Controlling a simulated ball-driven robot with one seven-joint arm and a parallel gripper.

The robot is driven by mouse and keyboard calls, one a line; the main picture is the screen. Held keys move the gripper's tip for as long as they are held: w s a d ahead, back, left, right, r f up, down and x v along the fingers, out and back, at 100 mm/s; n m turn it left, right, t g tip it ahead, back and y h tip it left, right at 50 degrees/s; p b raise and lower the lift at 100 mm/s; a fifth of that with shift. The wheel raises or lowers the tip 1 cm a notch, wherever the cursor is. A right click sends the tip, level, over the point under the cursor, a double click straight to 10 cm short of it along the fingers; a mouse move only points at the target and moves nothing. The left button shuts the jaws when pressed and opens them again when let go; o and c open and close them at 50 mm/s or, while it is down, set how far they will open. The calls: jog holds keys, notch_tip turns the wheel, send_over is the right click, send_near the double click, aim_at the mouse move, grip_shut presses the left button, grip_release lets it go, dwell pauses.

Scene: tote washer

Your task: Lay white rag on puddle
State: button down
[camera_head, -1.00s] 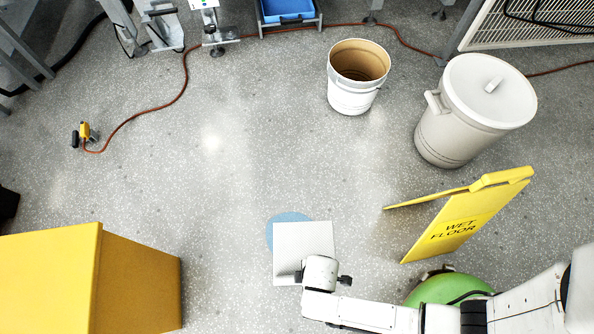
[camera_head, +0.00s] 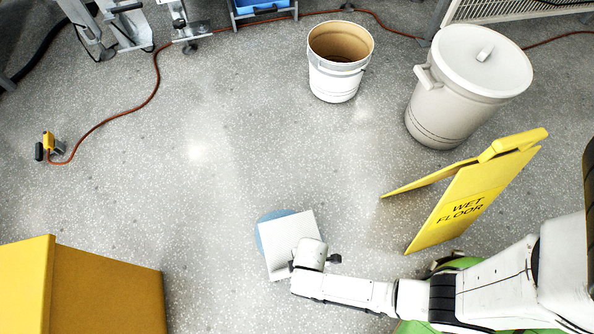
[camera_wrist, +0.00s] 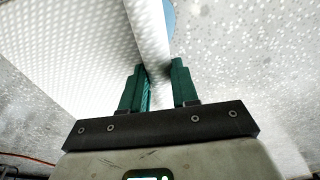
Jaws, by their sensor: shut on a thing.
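The white rag (camera_head: 284,234) is a flat square sheet in the head view, over most of the blue puddle (camera_head: 263,219). The puddle shows as a thin arc along the rag's upper and left edges. My gripper (camera_wrist: 160,84) is shut on a fold of the rag, which passes between its green fingers in the wrist view, where the rag (camera_wrist: 75,50) fills the upper left. A sliver of puddle (camera_wrist: 168,14) shows at the top there. In the head view my wrist covers the rag's lower right corner. I cannot tell whether the rag touches the floor.
A yellow wet floor sign (camera_head: 465,205) stands right of the rag. A white bucket (camera_head: 335,80) and a lidded bin (camera_head: 450,110) stand farther back. A yellow box (camera_head: 110,295) is at lower left. An orange cord (camera_head: 115,113) crosses the floor. Floor left of the puddle is clear.

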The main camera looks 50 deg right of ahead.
aim_at(293, 243)
jog(key=w+f, duration=0.1)
jog(key=w+d+f+b, duration=0.1)
jog(key=shift+f, duration=0.35)
jog(key=shift+w+f+b, duration=0.15)
jog(key=shift+f+b, duration=0.5)
jog(key=shift+f, duration=0.2)
jog(key=shift+w+f+b, duration=0.1)
jog(key=shift+f+b, duration=0.55)
jog(key=shift+f, duration=0.2)
jog(key=shift+f, duration=0.2)
jog(key=c, duration=0.8)
grip_release()
jog(key=shift+r, duration=0.1)
jog(key=shift+c, duration=0.2)
